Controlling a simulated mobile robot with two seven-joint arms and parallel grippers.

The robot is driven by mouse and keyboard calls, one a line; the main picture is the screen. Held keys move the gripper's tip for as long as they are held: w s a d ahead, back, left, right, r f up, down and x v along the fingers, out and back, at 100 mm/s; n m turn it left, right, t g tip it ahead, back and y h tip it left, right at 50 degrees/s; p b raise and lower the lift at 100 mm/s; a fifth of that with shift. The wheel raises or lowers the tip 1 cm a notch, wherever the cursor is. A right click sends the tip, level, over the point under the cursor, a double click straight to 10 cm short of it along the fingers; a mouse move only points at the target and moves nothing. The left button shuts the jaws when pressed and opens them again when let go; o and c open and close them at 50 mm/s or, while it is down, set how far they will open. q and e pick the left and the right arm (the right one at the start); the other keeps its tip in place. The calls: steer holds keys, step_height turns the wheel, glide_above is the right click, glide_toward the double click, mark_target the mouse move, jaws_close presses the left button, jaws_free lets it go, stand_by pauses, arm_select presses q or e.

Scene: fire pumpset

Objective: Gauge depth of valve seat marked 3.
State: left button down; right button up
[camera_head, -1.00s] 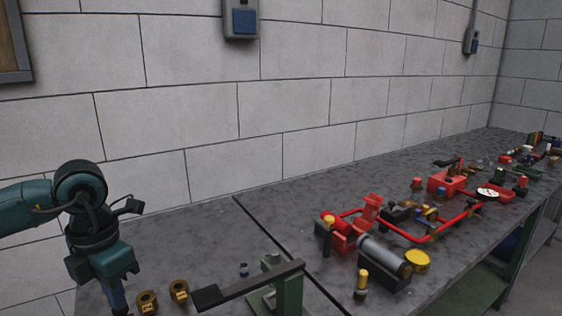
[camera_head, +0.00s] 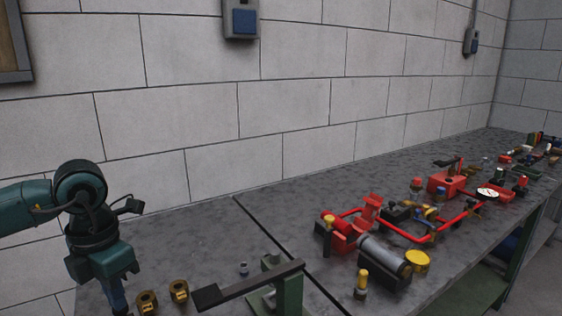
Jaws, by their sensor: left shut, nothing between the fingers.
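Two brass ring-shaped parts stand on the bench at the lower left: one brass ring (camera_head: 147,302) beside my left gripper, and a second brass ring (camera_head: 179,290) just right of it. They look like valve seats, but no number can be read on them. My left gripper (camera_head: 120,308) points down at the bottom edge, left of the rings, and its fingertips are at or below the picture's edge. It is shut and empty. A small grey cylinder (camera_head: 243,269) stands on the bench behind the green stand. My right gripper is not in view, and no depth gauge can be made out for certain.
A green stand (camera_head: 290,292) with a long dark bar (camera_head: 245,286) stands right of the rings. The red pump frame (camera_head: 408,237), a grey cylinder (camera_head: 384,255) and several small parts fill the bench (camera_head: 215,237) to the right. The back left is clear, against the block wall.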

arm_select(q)
steer(key=shift+d+r+p, duration=0.1)
steer(key=shift+r+p, duration=0.5)
steer(key=shift+p, duration=0.05)
steer(key=shift+r+p, duration=1.5)
steer(key=shift+r, duration=1.2)
